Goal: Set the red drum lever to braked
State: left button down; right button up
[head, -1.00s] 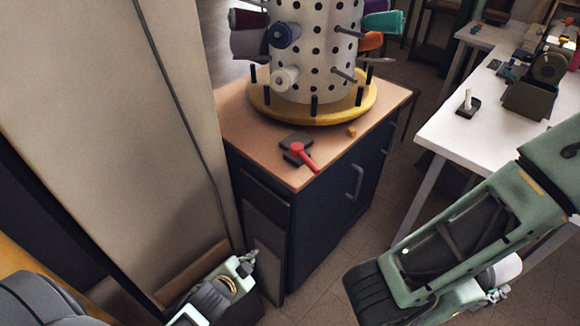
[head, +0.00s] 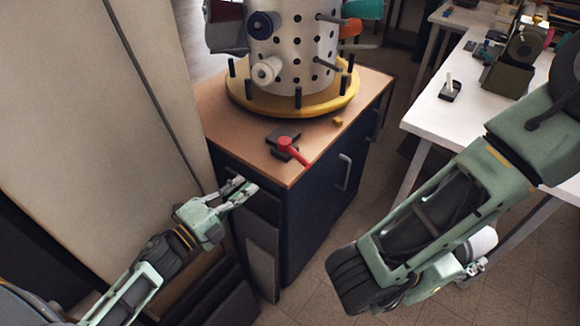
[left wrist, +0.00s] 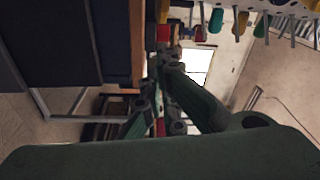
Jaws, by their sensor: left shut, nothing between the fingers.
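The red lever (head: 293,150) sits on a dark base plate (head: 283,133) near the front corner of the wooden cabinet top (head: 230,125). Its arm slants toward the lower right, to the top's edge. The perforated white drum (head: 290,50) stands behind it on a yellow round base (head: 300,108). My left gripper (head: 246,187) is shut and empty, left of and below the lever, beside the cabinet front and apart from the lever. Its fingers also show in the left wrist view (left wrist: 166,85). My right gripper (head: 480,262) is low at the right, mostly hidden by its arm.
A tall beige panel (head: 90,120) stands close on the left. A small yellow block (head: 337,121) lies on the cabinet top. A white table (head: 430,115) at right bears a white-handled switch (head: 450,90) and a dark machine (head: 515,65). Floor shows between cabinet and table.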

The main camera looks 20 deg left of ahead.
aim_at(300, 162)
pick_arm(q)
jog(key=shift+s+d+m+g+h, duration=0.2)
jog(key=shift+s+m+g+h, duration=0.1)
jog(key=shift+m+h, duration=0.4)
jog(key=shift+s+d+m+g+h, duration=0.25)
jog(key=shift+m+h, duration=0.3)
jog(key=shift+m, duration=0.3)
jog(key=shift+s+d+m+g+h, duration=0.15)
jog(key=shift+s+m+g+h, duration=0.2)
jog(key=shift+m+h, duration=0.35)
jog(key=shift+r, duration=0.1)
